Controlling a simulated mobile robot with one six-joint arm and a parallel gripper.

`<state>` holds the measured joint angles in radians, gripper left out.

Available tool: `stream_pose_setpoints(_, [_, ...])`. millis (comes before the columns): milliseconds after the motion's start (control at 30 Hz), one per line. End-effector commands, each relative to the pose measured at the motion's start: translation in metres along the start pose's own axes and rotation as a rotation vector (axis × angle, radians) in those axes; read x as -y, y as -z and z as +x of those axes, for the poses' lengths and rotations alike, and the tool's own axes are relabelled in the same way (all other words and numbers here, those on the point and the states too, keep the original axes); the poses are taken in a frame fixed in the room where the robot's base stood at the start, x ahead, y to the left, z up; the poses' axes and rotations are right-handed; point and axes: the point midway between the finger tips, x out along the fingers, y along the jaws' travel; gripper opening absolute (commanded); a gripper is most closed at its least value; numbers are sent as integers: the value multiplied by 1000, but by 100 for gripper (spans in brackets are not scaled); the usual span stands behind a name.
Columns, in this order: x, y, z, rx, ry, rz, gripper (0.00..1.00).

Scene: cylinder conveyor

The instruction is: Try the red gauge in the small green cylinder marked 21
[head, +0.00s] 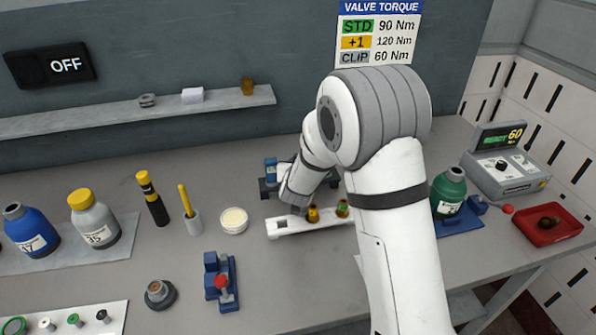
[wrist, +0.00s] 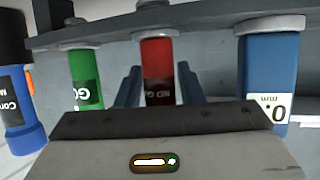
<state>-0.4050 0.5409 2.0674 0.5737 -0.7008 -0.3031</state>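The red gauge (wrist: 158,60), its dark label partly readable as "NO GO", hangs from a grey bar in the wrist view. My gripper (wrist: 159,74) has one finger on each side of it; narrow gaps seem to show, so it looks open around the gauge. The gauge's lower part is hidden behind my gripper body. In the head view my gripper (head: 290,201) is low over the bench, partly hidden by my arm. A small green cylinder (head: 448,192) stands upright at the right, beside my arm; its label is too small to read.
A green gauge (wrist: 85,72) and a blue gauge (wrist: 268,75) hang either side. A white block (head: 283,232) holds valves near my gripper. Grey (head: 95,225) and blue (head: 30,232) cylinders stand left. A red tray (head: 567,228) lies far right. A blue fixture (head: 214,262) stands in front.

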Motion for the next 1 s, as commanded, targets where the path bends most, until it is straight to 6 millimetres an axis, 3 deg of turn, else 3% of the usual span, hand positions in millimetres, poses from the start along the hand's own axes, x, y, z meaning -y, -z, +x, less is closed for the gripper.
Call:
stream_pose_setpoints(400, [1, 0, 0, 0, 1, 0, 0])
stream_pose_setpoints(733, [1, 5, -2, -2, 1, 1, 0])
stream_pose_setpoints(1000, [2, 50, -21, -7, 3, 2, 0])
